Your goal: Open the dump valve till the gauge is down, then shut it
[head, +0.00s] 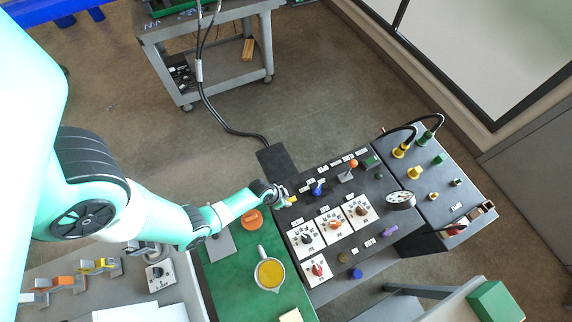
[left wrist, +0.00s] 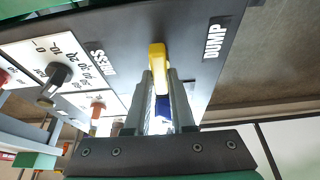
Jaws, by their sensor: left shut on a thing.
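The dump valve's yellow handle (left wrist: 157,60) stands out from the dark panel beside the DUMP label in the left wrist view. My left gripper (left wrist: 160,95) is shut on this handle, one finger on each side. In the head view the left gripper (head: 284,202) is at the panel's left edge, and only a small bit of the yellow handle (head: 292,202) shows past it. The round white gauge (head: 401,198) stands at the panel's right side; its needle is too small to read. My right gripper is not in view.
A blue lever (head: 317,188) and an orange-topped lever (head: 350,171) stand close by on the panel. White dial plates (head: 332,224) lie nearer. A cup of yellow liquid (head: 270,273) and an orange disc (head: 252,220) sit on the green mat (head: 228,276). Black hoses rise at the right cabinet.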

